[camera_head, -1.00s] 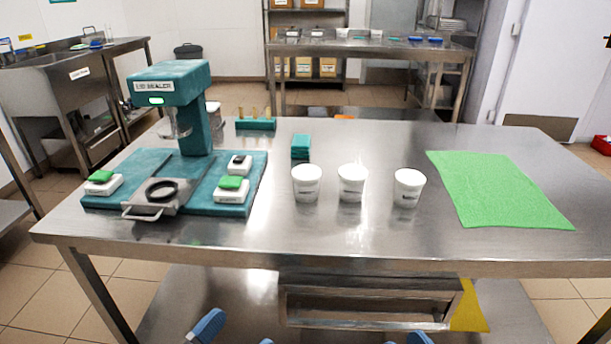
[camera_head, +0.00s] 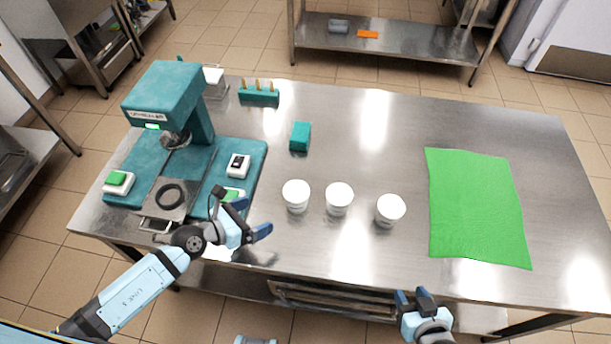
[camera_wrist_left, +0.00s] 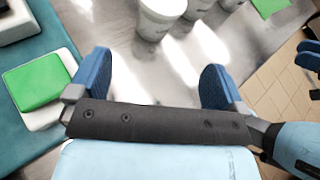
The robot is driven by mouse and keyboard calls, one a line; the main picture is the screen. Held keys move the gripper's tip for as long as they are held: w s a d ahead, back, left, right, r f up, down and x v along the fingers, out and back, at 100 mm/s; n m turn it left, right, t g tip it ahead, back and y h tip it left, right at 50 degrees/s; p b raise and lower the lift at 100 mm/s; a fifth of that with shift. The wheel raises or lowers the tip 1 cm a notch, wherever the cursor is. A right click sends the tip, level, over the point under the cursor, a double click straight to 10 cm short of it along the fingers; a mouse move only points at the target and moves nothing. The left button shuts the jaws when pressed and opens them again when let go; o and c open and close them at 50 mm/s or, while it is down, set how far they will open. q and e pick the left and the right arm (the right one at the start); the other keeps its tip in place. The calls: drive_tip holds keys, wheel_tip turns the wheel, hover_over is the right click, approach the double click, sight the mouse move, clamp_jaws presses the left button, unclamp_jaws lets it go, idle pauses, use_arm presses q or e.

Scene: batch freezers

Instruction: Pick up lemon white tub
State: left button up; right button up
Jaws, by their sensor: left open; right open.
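Three white tubs stand upright in a row on the steel table: a left tub (camera_head: 296,195), a middle tub (camera_head: 339,198) and a right tub (camera_head: 389,210). Their labels are too small to read, so I cannot tell which is lemon. My left gripper (camera_head: 242,214) is open and empty, left of and nearer than the left tub, close to the lid sealer's base. In the left wrist view, a tub (camera_wrist_left: 160,14) stands beyond the open fingers, apart from them. My right gripper (camera_head: 414,297) is open and empty at the table's front edge, below the right tub.
The teal lid sealer (camera_head: 165,92) stands at the left, with a green-topped white box (camera_wrist_left: 33,86) near my left gripper. A teal block (camera_head: 300,136) sits behind the tubs. A green mat (camera_head: 478,205) lies at the right.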

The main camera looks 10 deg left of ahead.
sight(294, 199)
use_arm(q)
drive_tip(key=shift+w+a+f+m, duration=0.1)
drive_tip(key=shift+w+m, duration=0.2)
drive_tip(key=x, duration=0.7)
drive_tip(key=shift+f, duration=0.25)
drive_tip(key=shift+x, duration=3.15)
drive_tip(key=shift+s, duration=0.25)
drive_tip(key=c, duration=1.7)
